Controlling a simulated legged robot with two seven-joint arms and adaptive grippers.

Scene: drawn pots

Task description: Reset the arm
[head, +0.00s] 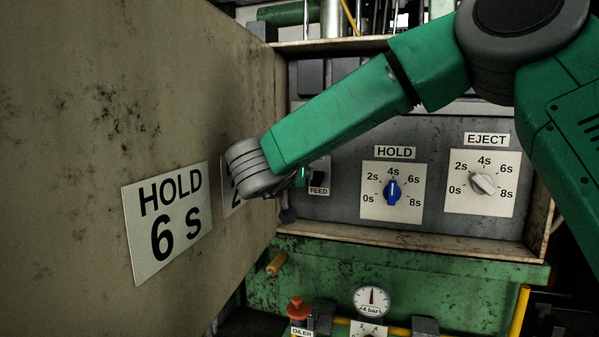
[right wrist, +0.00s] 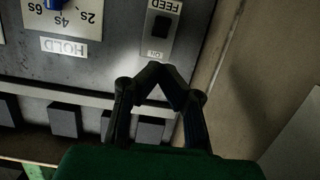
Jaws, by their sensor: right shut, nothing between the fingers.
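My right arm (head: 340,115) is green and comes in from the right across the panel, its grey wrist at the open door on the left. In the right wrist view my right gripper (right wrist: 162,80) is shut and empty, its dark fingertips meeting just beside the FEED switch plate. The black FEED switch (right wrist: 160,27) is apart from the fingers as far as I can see. In the head view the FEED switch (head: 317,172) is partly hidden by my wrist. The blue HOLD knob (head: 392,190) points to about 4 s. My left gripper is out of view.
The white EJECT knob (head: 483,183) sits right of HOLD. An open door (head: 80,80) bears a HOLD 6 s sign (head: 168,222) and a second sign (head: 232,190) mostly behind my wrist. A gauge (head: 371,300) and an orange-topped oiler (head: 299,308) stand below.

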